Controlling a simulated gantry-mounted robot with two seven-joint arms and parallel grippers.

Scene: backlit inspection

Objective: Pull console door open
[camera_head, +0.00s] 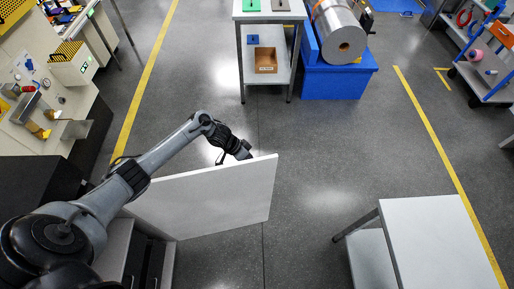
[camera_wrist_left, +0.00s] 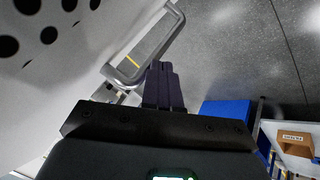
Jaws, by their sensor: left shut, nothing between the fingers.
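The white console door (camera_head: 205,200) stands swung out from the console (camera_head: 118,245) at the lower left, over the open floor. My left arm reaches across above it in the head view. My left gripper (camera_head: 250,158) is at the door's far upper edge, its tips partly hidden there. In the left wrist view the gripper fingers (camera_wrist_left: 162,85) are together, with nothing between them. A metal bar handle (camera_wrist_left: 177,32) is just beyond and left of the fingers; I cannot tell whether they touch it. A pale panel with round dark holes (camera_wrist_left: 60,75) fills the left. My right gripper is out of view.
A white-topped table (camera_head: 440,240) stands at the lower right. A bench with a cardboard bin (camera_head: 265,60) and a blue stand (camera_head: 335,80) with a large roll are at the back. The floor between is clear. A cluttered workbench (camera_head: 40,110) is at the left.

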